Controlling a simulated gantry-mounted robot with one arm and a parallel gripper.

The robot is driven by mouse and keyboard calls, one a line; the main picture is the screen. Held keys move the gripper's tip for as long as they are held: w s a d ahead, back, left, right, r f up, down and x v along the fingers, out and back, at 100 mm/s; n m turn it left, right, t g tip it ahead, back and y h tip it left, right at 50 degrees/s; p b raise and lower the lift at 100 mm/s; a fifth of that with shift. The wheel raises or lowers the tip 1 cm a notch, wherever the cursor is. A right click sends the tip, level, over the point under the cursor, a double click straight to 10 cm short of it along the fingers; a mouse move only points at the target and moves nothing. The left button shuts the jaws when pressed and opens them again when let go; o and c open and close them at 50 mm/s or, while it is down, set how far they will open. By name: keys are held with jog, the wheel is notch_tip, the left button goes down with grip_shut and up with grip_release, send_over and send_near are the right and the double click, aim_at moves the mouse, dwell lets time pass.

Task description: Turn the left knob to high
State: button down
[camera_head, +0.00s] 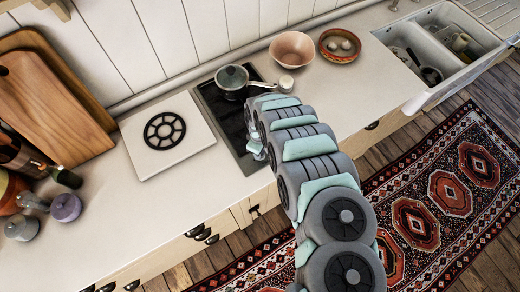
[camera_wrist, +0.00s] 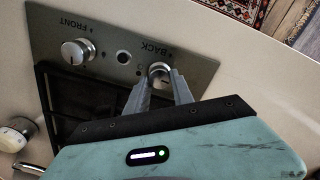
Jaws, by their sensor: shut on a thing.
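In the wrist view, a metal control panel (camera_wrist: 112,52) carries two silver knobs with upside-down lettering. The BACK knob (camera_wrist: 159,69) is on the right in the picture and would be on the left with the lettering upright. My gripper (camera_wrist: 160,78) is shut on this knob, one finger at each side. Its pointer setting cannot be made out. The FRONT knob (camera_wrist: 77,52) stands free at left. A small round socket or button (camera_wrist: 124,57) sits between them. In the head view, the dark hob (camera_head: 222,115) is partly covered by my arm, and the knobs are hidden.
A white board with a black trivet (camera_head: 165,131) lies left of the hob.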

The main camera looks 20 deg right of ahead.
jog(key=shift+n, duration=0.4)
jog(key=c, duration=1.4)
grip_release()
jog(key=shift+o, duration=0.2)
jog(key=shift+w+r, duration=0.1)
jog(key=shift+r, duration=0.45)
notch_tip(320, 180, up, 10)
jog(key=shift+f, duration=0.2)
